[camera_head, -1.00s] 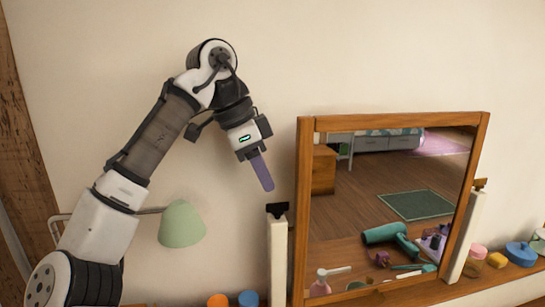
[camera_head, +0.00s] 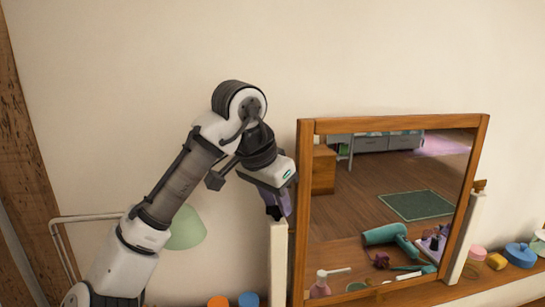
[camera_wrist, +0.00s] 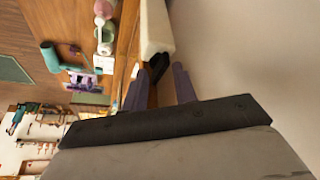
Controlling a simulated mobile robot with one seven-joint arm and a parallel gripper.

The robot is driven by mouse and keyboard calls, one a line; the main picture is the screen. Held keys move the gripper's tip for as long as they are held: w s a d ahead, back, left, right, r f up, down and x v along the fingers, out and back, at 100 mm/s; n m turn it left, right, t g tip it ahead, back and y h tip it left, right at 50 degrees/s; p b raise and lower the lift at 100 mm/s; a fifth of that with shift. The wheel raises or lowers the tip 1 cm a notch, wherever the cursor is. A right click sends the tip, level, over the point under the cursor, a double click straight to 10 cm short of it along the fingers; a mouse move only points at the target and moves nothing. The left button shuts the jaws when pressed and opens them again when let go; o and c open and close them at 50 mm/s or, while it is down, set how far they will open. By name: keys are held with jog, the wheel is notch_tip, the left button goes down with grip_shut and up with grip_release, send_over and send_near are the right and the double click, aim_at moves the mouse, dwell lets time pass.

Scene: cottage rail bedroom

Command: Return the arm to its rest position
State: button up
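My arm (camera_head: 180,185) reaches up from the lower left and bends down at its top. My gripper (camera_head: 283,205) points down beside the left edge of the wooden-framed mirror (camera_head: 303,240), overlapping the top of the white mirror post (camera_head: 277,265). In the wrist view, the two purple fingers of my gripper (camera_wrist: 160,85) are apart, with no held object visible between them. The post (camera_wrist: 155,28) and its dark top fitting (camera_wrist: 157,66) show beyond the fingertips. I cannot tell whether the gripper touches the post.
A green lamp shade (camera_head: 187,229) is partly behind my arm. Orange (camera_head: 218,302) and blue (camera_head: 249,299) round items are at the bottom edge. A blue container (camera_head: 520,255) and a yellow item (camera_head: 496,262) sit right of the mirror. Wall space above is clear.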

jog(key=shift+n+y, duration=0.4)
jog(key=shift+n, duration=0.5)
jog(key=b+v, duration=0.1)
jog(key=v, duration=0.6)
jog(key=shift+s, duration=0.2)
